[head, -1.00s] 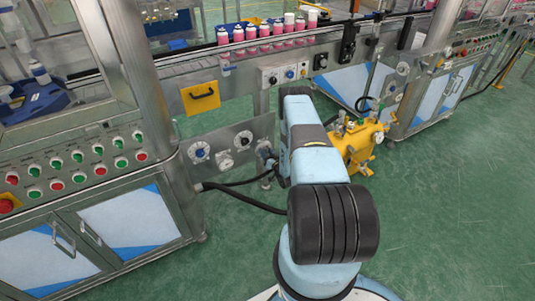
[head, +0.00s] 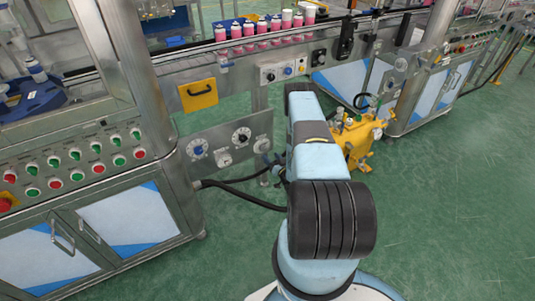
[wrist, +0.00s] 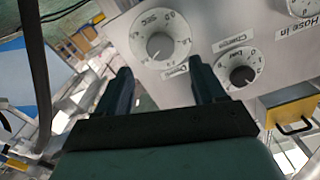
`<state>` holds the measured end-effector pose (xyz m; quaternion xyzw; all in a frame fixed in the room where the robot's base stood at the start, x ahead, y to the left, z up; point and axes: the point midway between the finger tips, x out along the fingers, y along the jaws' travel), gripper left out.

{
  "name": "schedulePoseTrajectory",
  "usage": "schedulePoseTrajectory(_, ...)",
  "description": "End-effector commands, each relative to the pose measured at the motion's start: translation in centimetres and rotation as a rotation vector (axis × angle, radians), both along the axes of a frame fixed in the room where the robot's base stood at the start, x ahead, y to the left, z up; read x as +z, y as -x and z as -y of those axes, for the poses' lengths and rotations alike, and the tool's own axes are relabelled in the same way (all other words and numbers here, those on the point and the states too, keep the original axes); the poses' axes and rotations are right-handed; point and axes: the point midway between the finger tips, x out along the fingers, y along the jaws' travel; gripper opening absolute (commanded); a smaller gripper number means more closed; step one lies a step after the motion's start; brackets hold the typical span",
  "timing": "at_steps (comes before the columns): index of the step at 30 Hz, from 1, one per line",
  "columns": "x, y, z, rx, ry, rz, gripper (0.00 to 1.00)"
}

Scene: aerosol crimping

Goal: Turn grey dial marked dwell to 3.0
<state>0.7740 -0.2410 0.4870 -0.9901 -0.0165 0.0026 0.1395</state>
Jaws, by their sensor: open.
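The grey dial (wrist: 160,46) sits in the upper middle of the wrist view, on a round white scale marked SEC. Its setting is too small to read, and the label beside it is not legible. In the head view the grey dial (head: 262,145) is small, at the right end of the metal panel. My gripper (wrist: 162,80) is open, with its two dark fingers apart. In the wrist picture the fingertips lie just below the dial, one to each side, with nothing between them. I see no contact with the dial. In the head view my arm hides the gripper.
A black dial (wrist: 241,75) marked bar is close beside the right finger in the wrist view. A Hose in fitting (wrist: 303,6) is at the upper right. A yellow plate with a handle (head: 198,95) and a blue dial (head: 197,150) are further left in the head view.

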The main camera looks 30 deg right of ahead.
Motion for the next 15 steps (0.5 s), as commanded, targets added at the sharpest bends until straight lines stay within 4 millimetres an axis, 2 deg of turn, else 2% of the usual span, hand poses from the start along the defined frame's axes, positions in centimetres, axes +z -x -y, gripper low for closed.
schedulePoseTrajectory(1,-0.1,1.1,0.1,-0.002,-0.001,-0.004,0.69)
schedulePoseTrajectory(6,-0.1,4.0,0.2,-0.001,-0.001,-0.003,0.69)
schedulePoseTrajectory(10,-0.1,5.5,0.2,0.0,-0.001,-0.002,0.69)
schedulePoseTrajectory(15,-0.1,6.4,0.2,0.0,-0.001,-0.001,0.69)
